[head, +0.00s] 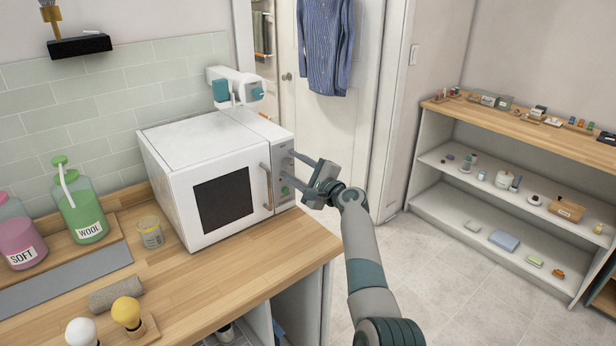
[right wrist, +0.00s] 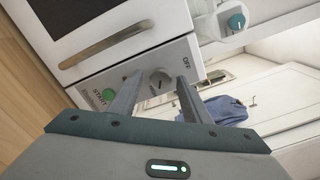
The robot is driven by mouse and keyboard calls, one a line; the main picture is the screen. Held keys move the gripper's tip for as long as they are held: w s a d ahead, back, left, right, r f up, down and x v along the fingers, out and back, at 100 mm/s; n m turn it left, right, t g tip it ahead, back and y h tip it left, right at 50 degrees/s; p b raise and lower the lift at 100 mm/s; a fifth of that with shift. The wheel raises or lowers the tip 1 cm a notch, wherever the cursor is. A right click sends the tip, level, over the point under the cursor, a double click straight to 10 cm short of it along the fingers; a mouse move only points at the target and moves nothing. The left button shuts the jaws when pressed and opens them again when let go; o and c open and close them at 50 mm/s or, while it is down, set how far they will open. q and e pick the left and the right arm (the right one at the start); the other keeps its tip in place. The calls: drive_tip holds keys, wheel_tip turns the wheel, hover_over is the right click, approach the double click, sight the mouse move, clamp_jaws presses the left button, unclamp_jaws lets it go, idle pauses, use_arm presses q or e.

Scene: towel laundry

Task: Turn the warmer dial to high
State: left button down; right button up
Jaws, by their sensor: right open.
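The warmer (head: 190,150) is a white box with a dark window and a bar handle, standing on the wooden counter. Its control panel is on the right of its front. In the right wrist view the round grey dial (right wrist: 160,80) sits on the panel (right wrist: 172,58), with "OFF" printed near it and a green START button (right wrist: 108,95) beside it. My right gripper (head: 290,167) is open in front of the panel. In the right wrist view its fingers (right wrist: 157,84) lie on either side of the dial; contact cannot be told. The dial's setting is not clear. My left gripper is not in view.
Green WOOL (head: 87,218) and pink SOFT (head: 20,240) bottles, a small cup (head: 150,232) and a rolled grey towel (head: 115,292) are on the counter (head: 215,290). A white and teal device (head: 240,88) is behind the warmer. Shelves (head: 480,205) stand at right; floor between is clear.

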drive_tip(key=shift+s+d, duration=0.1)
drive_tip(key=shift+d, duration=0.05)
drive_tip(key=shift+v, duration=0.9)
drive_tip(key=b+v, duration=0.2)
drive_tip(key=v, duration=1.3)
drive_tip(key=shift+s+f, duration=0.1)
drive_tip(key=shift+s, duration=0.05)
